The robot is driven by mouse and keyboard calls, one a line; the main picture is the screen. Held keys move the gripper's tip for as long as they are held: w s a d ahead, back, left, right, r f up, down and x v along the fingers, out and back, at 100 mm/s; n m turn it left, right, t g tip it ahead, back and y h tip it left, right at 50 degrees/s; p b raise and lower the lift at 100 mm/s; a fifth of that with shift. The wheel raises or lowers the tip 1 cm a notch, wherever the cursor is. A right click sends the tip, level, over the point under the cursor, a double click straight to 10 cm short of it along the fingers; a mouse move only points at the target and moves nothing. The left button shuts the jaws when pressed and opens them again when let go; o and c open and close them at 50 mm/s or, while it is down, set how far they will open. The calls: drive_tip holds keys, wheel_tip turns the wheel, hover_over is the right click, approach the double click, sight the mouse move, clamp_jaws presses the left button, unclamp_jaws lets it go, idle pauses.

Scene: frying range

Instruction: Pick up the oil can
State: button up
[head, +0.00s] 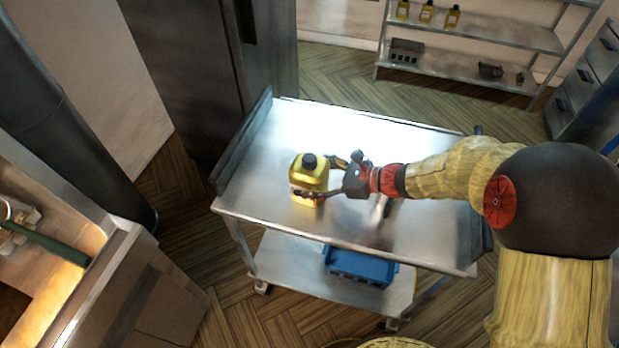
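The oil can (308,178) is a yellow container with a black cap and a pale label. It stands upright on the upper shelf of a metal cart (260,206). My gripper (326,178) reaches in from the right at the height of the can. Its dark fingers are spread, one at the can's far side and one across its near side, so the can is between them. Whether the fingers press on the can cannot be told from this view.
A blue crate (361,268) sits on the cart's lower shelf. The cart top around the can is clear, with raised edges at left and right. A metal shelf rack (470,72) with small yellow bottles stands at the back. A counter (150,290) is at lower left.

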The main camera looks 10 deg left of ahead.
sight(319, 181)
drive_tip(key=shift+c, duration=0.7)
drive_tip(key=shift+r, duration=0.15)
drive_tip(key=shift+r, duration=0.65)
drive_tip(key=s+d+r+p, duration=0.1)
drive_tip(key=r, duration=0.1)
drive_tip(key=s+d+r+p, duration=0.1)
drive_tip(key=r, duration=0.2)
drive_tip(key=s+d+r+p, duration=0.1)
drive_tip(key=s+r+p, duration=0.1)
drive_tip(key=r, duration=0.1)
drive_tip(key=shift+d+r, duration=0.1)
drive_tip(key=s+d+r+p, duration=0.2)
drive_tip(key=s+d+r, duration=0.1)
drive_tip(key=s+d, duration=0.2)
drive_tip(key=shift+s+d+r, duration=0.15)
drive_tip(key=shift+s, duration=0.95)
